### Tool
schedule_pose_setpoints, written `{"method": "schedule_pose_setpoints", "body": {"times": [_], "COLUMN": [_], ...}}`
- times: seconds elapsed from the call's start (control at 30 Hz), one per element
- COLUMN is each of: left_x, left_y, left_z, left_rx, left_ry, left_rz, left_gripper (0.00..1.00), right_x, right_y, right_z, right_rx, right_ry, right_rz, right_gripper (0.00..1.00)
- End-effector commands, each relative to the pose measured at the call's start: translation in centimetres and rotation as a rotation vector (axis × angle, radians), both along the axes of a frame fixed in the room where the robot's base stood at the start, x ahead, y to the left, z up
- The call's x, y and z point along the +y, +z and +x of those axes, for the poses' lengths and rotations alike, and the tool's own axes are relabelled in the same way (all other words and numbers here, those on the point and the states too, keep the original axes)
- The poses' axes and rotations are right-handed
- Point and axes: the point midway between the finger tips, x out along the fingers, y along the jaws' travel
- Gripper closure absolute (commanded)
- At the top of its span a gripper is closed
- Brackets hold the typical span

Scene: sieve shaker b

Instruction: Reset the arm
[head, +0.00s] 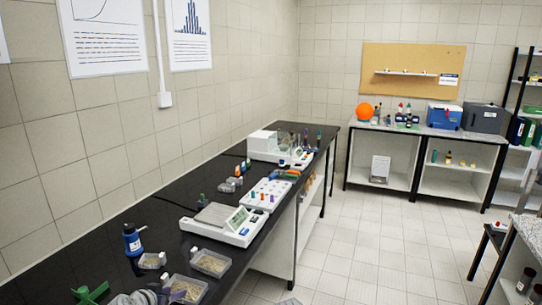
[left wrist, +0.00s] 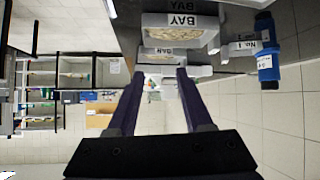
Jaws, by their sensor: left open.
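My left gripper (left wrist: 159,76) shows in the left wrist view as two dark purple fingers spread apart, with nothing between them. In the head view a small part of it (head: 170,295) shows at the bottom edge, in front of a clear tray of pale grains. The wrist picture is turned over, with the bench at its top. White trays marked BAY (left wrist: 185,38) lie beyond the fingertips there. My right gripper is not in view.
A black bench runs along the left wall. It bears a blue bottle (head: 133,240), a clear tray of grains (head: 210,263), a balance (head: 222,222), a white rack (head: 268,195) and a green cross-shaped thing (head: 90,293).

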Motion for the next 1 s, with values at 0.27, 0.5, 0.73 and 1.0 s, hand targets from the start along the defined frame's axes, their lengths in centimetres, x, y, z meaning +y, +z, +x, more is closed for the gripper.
{"method": "schedule_pose_setpoints", "body": {"times": [0.27,0.5,0.73,1.0], "left_x": [-12.7,-20.4,-22.4,-22.6], "left_y": [-7.7,-13.4,-14.9,-15.0], "left_z": [-4.0,-11.5,-16.2,-17.3], "left_rx": [0.355,0.729,0.905,0.942], "left_ry": [-0.2,-0.239,-0.164,-0.126], "left_rz": [0.012,0.176,0.34,0.39], "left_gripper": [0.49,0.49,0.49,0.49], "right_x": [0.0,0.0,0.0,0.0], "right_y": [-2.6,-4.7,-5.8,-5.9], "right_z": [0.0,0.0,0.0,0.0], "right_rx": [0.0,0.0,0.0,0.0], "right_ry": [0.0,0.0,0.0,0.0], "right_rz": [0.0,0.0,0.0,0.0], "right_gripper": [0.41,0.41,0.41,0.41]}}
